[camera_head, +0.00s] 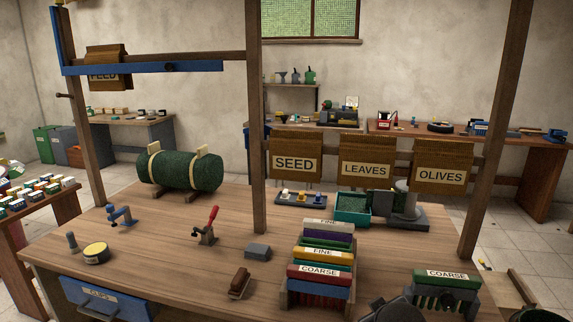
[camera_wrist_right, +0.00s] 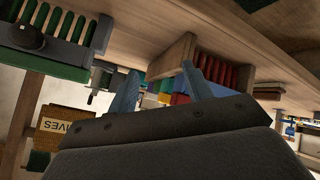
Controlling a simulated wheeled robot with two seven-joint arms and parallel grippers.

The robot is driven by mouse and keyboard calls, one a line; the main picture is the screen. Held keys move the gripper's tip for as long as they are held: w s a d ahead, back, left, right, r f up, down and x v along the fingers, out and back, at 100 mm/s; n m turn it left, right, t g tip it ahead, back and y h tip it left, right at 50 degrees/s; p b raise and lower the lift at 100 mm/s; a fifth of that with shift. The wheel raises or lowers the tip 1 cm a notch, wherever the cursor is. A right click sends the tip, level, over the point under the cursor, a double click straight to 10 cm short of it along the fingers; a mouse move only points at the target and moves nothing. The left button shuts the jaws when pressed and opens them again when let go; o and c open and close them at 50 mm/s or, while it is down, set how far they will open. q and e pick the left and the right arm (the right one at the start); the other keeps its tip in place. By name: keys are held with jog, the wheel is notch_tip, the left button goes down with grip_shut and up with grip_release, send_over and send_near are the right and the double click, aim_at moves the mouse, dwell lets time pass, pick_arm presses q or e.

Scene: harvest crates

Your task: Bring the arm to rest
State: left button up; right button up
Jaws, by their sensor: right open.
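My right gripper (camera_wrist_right: 160,68) shows in the right wrist view with its two blue-grey fingers apart and nothing between them. Beyond the fingers are a wooden rack (camera_wrist_right: 172,58) with red slots and some coloured blocks, in a strongly tilted view. I cannot tell the exact gap to the rack. My left gripper is in neither view.
The wooden workbench (camera_head: 160,235) carries a rack of coloured blocks (camera_head: 318,270), a green-topped rack (camera_head: 447,275), a green roll (camera_head: 180,171) and a red-handled clamp (camera_head: 206,232). Posts (camera_head: 254,120) rise from it. The left-centre bench is fairly clear.

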jog(key=s+a+f+m+g+y, duration=0.1)
jog(key=s+a+f+g, duration=0.2)
jog(key=s+f, duration=0.9)
jog(key=s+a+f+m+g+y, duration=0.1)
jog(key=s+a+f+g, duration=0.3)
jog(key=s+f, duration=0.8)
jog(key=s, duration=0.7)
jog(key=shift+s+a+m+g+y, duration=0.2)
jog(key=shift+m+g+y, duration=0.1)
jog(key=shift+m, duration=0.1)
